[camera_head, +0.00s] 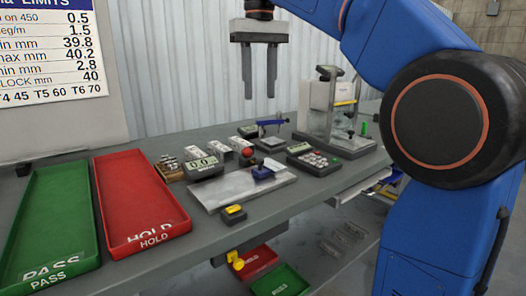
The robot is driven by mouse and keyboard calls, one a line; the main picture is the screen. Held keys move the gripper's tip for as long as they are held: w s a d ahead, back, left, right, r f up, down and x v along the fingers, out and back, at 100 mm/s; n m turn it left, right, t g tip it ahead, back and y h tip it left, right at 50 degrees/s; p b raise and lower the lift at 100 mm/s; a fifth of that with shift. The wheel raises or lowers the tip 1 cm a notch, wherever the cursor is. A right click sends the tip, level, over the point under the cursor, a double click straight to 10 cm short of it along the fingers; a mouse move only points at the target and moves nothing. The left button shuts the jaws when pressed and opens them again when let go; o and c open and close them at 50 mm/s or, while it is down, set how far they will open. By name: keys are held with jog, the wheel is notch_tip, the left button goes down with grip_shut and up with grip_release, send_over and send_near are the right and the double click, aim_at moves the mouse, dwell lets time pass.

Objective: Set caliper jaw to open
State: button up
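My gripper (260,97) hangs in the air above the back of the table, pointing down. Its two grey fingers are apart with nothing between them. I cannot tell for sure which item is the caliper. A small blue tool with a thin bar (271,122) stands at the back of the table, below my gripper and apart from it. A blue block (262,172) sits on a flat grey metal plate (224,192) nearer the front. A grey display unit reading about 0.0 (203,165) stands left of the plate. The jaw's position is too small to tell.
A green PASS tray (50,215) and red HOLD tray (137,200) fill the table's left. A dark keypad unit (314,160) and a glass-sided stand (332,120) are at the right. A yellow-topped block (233,212) sits near the front edge. More trays lie below.

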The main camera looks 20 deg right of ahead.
aim_at(260, 160)
notch_tip(260, 160, down, 17)
jog(key=shift+f, duration=0.1)
dwell(0.6)
grip_shut()
